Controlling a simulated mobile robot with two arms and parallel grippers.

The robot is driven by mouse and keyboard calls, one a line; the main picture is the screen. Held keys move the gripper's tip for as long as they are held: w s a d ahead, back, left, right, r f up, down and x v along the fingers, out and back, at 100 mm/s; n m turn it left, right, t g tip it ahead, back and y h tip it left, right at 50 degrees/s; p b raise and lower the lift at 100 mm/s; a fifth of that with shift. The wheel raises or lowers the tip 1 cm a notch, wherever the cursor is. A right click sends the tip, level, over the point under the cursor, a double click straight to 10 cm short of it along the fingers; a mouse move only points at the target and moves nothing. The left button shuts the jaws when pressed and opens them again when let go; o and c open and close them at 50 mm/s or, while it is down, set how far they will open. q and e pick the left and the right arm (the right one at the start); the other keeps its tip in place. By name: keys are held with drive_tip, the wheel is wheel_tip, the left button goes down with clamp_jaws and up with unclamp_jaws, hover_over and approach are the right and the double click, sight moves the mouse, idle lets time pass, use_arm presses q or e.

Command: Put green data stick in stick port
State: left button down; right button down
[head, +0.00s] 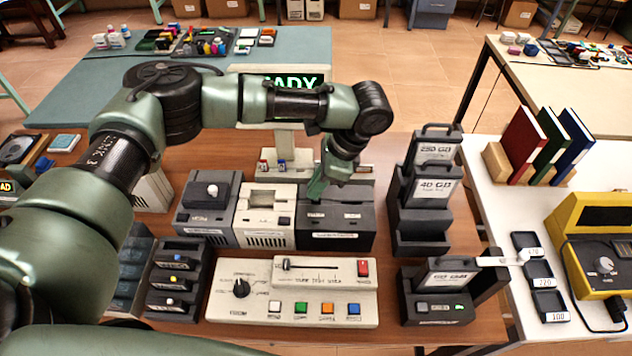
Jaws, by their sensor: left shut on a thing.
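My left gripper (322,186) reaches down from above to the top of a dark grey box (338,238) in the middle of the table. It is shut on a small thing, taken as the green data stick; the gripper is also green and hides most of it. The dark box has small pale labels on its top and front and seems to hold the stick port. The gripper is at the box's back left part; I cannot tell whether the stick touches or enters a slot. My right gripper is not in view.
A beige device (264,215) and a grey box with a white knob (207,205) stand left of the dark box. A button panel (293,300) lies in front. Racks with labelled drives (433,187) stand to the right. A lit sign (290,80) is behind my arm.

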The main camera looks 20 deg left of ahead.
use_arm(q)
drive_tip(key=shift+f, duration=0.1)
idle(0.4)
drive_tip(key=shift+f+b, duration=0.3)
drive_tip(key=shift+f, duration=0.9)
drive_tip(key=c, duration=1.5)
unclamp_jaws()
wheel_tip(320, 180, up, 8)
drive_tip(key=p, duration=0.9)
drive_tip(key=shift+r, duration=0.1)
